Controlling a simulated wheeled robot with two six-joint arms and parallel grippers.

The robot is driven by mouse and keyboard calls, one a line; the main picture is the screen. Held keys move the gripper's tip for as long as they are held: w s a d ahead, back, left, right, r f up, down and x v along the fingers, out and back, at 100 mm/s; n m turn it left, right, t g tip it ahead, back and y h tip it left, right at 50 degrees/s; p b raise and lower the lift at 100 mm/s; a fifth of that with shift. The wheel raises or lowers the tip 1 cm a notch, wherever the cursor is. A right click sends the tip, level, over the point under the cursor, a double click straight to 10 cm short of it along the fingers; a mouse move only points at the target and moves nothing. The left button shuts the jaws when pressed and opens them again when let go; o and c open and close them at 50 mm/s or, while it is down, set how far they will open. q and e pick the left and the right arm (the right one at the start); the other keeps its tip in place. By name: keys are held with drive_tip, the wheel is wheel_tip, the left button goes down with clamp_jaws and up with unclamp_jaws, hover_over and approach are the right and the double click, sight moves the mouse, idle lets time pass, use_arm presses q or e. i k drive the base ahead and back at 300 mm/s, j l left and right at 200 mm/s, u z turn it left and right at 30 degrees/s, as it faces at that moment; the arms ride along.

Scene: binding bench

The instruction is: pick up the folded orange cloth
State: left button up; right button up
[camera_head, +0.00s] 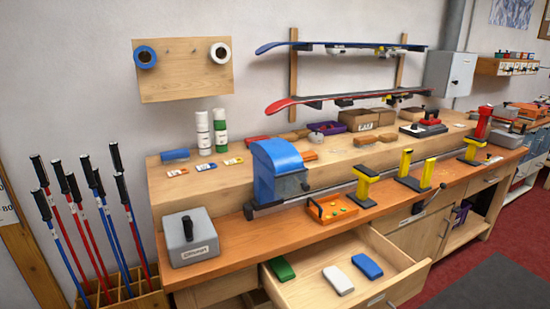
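A small flat orange item (309,156) lies on the raised back shelf of the bench, just right of the blue machine's hood. It looks like the folded orange cloth, but it is small and its folds cannot be made out. The blue hood stands in front of its left side and may hide part of it. Neither of my grippers shows in the head view, and nothing is seen touching the orange item.
The blue-hooded machine (277,170), yellow-topped vises (365,184) and an orange tray (331,209) stand along the front worktop. A grey box (190,237) sits at its left. An open drawer (400,272) juts out below. Skis (340,97) hang above.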

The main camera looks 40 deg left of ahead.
sight(308, 156)
drive_tip(key=i+l+u, duration=0.1)
drive_tip(key=u, duration=0.35)
drive_tip(key=i+l+u, duration=0.2)
drive_tip(key=u, duration=0.2)
drive_tip(key=i+l+u, duration=0.25)
drive_tip(key=u, duration=0.2)
drive_tip(key=i+l+u, duration=0.15)
drive_tip(key=l+u, duration=0.25)
drive_tip(key=i+l+u, duration=0.15)
drive_tip(key=l, duration=0.4)
drive_tip(key=i+l+u, duration=0.15)
drive_tip(key=l, duration=0.45)
drive_tip(key=i+l+u, duration=0.15)
drive_tip(key=l, duration=0.45)
drive_tip(key=l+u, duration=0.15)
drive_tip(key=l, duration=0.45)
